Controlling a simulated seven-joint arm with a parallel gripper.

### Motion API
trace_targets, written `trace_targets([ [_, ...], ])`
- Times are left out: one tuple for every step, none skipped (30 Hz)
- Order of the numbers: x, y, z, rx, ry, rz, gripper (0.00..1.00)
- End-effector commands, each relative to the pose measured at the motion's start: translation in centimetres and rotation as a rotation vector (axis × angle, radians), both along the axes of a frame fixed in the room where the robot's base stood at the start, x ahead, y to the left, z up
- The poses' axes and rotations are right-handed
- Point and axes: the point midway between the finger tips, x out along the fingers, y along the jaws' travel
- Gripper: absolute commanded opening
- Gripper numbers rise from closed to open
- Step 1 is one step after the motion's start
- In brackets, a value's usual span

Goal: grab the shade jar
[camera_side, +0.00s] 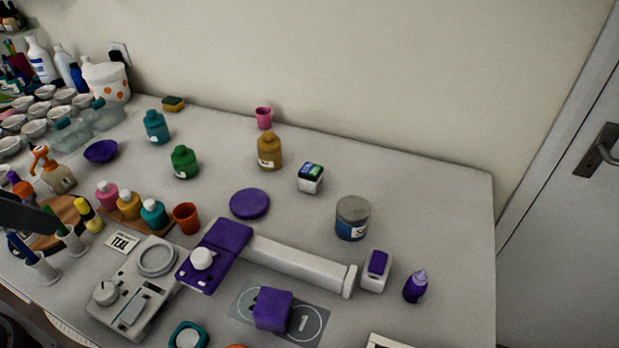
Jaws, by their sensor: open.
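No jar is marked as the shade jar, so I cannot tell which one it is. A card (122,242) on the table reads TEAL. A small teal jar (153,212) stands at the right end of a wooden tray, beside a yellow jar (128,204) and a pink jar (107,194). A larger teal bottle (157,127) stands farther back, with a green bottle (184,161) and an ochre bottle (269,151) to its right. My gripper's fingers do not show. A dark shape cuts in at the left edge, and I cannot tell what it is.
An orange-brown cup (187,217) stands right of the tray, and a grey device (137,287) in front. A purple-ended device (214,257) with a white tube, a purple cube (272,310) and a grey-lidded jar (352,217) are farther right.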

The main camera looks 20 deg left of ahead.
Motion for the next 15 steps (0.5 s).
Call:
trace_targets([
  [0.0,0.0,0.0,0.0,0.0,0.0,0.61],
  [0.0,0.0,0.0,0.0,0.0,0.0,0.61],
  [0.0,0.0,0.0,0.0,0.0,0.0,0.61],
  [0.0,0.0,0.0,0.0,0.0,0.0,0.61],
  [0.0,0.0,0.0,0.0,0.0,0.0,0.61],
  [0.0,0.0,0.0,0.0,0.0,0.0,0.65],
  [0.0,0.0,0.0,0.0,0.0,0.0,0.65],
  [0.0,0.0,0.0,0.0,0.0,0.0,0.65],
  [0.0,0.0,0.0,0.0,0.0,0.0,0.65],
  [0.0,0.0,0.0,0.0,0.0,0.0,0.65],
  [0.0,0.0,0.0,0.0,0.0,0.0,0.65],
  [0.0,0.0,0.0,0.0,0.0,0.0,0.65],
  [0.1,0.0,0.0,-0.001,-0.001,0.0,0.65],
  [0.3,-0.1,0.1,-0.003,-0.003,-0.003,0.65],
  [1.3,-0.4,0.4,-0.01,-0.013,-0.012,0.65],
])
